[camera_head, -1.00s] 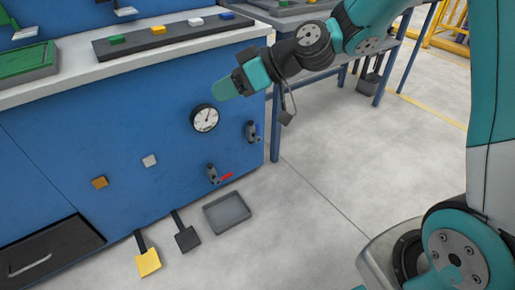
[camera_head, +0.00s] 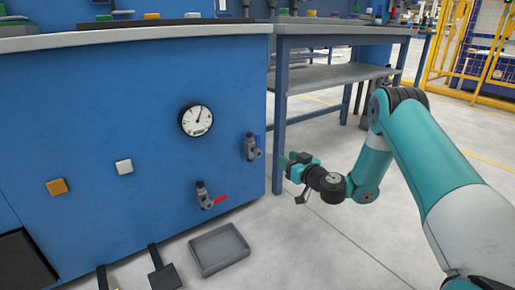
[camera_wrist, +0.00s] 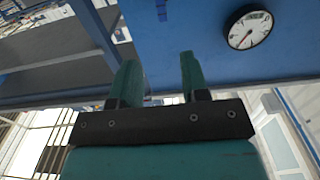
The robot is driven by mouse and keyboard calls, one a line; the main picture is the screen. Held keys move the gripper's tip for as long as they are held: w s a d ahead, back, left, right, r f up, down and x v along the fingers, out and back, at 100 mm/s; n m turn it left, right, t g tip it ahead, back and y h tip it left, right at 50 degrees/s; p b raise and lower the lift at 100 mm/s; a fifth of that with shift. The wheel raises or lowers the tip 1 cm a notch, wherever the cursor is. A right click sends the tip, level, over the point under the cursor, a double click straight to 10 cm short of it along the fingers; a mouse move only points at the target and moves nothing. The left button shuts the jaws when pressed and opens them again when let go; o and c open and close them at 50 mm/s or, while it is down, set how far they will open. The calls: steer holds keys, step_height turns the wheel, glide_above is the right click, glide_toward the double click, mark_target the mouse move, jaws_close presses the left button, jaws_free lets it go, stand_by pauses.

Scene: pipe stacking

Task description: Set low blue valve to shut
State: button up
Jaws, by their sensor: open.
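The blue-handled valve (camera_head: 251,149) is mounted on the front of the blue cabinet, near its right edge. Its blue handle stands about upright. In the wrist view a small blue part, probably this handle (camera_wrist: 162,10), shows at the top edge; the rest is cut off. My gripper (camera_head: 285,162) is just right of the valve in the head view, apart from it. In the wrist view my gripper (camera_wrist: 157,72) is open, with two teal fingers spread and nothing between them.
A red-handled valve (camera_head: 207,197) sits lower left, and a round gauge (camera_head: 196,120) upper left. A workbench leg (camera_head: 279,130) stands close by my gripper. A grey tray (camera_head: 219,250) lies on the floor below. The floor to the right is clear.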

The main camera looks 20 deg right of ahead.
mark_target(259, 140)
steer(key=b+x, duration=0.4)
steer(key=x, duration=1.1)
steer(key=shift+w+a, duration=0.3)
steer(key=shift+w, duration=0.05)
steer(key=shift+w+r, duration=0.1)
steer(key=shift+w, duration=0.3)
jaws_close()
